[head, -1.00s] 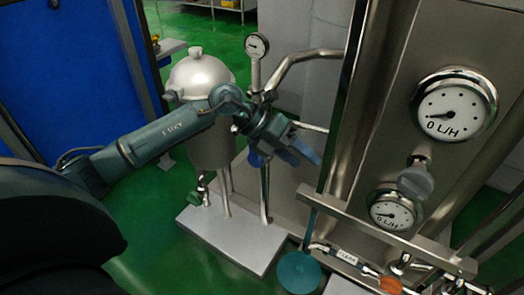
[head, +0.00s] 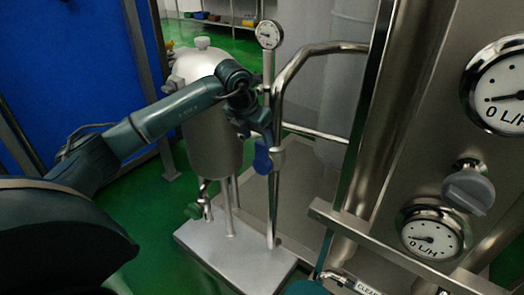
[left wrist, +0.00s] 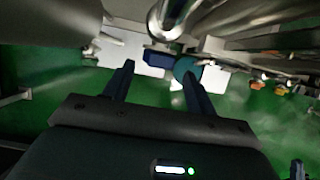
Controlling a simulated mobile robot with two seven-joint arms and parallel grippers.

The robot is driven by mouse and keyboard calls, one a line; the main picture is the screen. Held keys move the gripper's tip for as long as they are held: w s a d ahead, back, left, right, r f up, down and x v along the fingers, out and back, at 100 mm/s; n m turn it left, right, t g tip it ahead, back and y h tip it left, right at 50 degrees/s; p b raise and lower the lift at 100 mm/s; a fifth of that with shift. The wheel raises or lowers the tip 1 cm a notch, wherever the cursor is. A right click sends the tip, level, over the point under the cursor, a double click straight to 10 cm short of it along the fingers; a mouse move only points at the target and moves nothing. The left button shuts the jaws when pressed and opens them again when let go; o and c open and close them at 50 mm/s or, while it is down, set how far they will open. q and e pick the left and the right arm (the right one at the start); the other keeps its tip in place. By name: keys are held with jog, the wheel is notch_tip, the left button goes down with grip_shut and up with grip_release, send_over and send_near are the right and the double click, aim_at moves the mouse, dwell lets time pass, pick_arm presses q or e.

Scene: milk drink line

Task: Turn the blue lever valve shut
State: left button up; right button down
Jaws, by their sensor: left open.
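The blue lever (head: 263,157) is on the vertical steel pipe (head: 273,205) beside the tank; its blue handle hangs down along the pipe's left side. In the left wrist view the blue lever (left wrist: 158,58) lies ahead of the fingers, just below the shiny pipe end. My left gripper (left wrist: 158,88) is open and empty, with the lever beyond the gap between its fingertips. In the head view my left gripper (head: 262,128) is just above the lever, its fingers partly hidden; I cannot tell whether it touches.
A pressure gauge (head: 268,34) rises above the lever. A steel panel with flow dials (head: 432,232) stands at right.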

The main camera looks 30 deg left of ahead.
aim_at(260, 143)
pick_arm(q)
jog(key=b+x, duration=0.1)
jog(key=x, duration=0.4)
jog(key=shift+w+f, duration=0.15)
jog(key=shift+f, duration=0.2)
jog(key=shift+c, duration=0.4)
grip_shut()
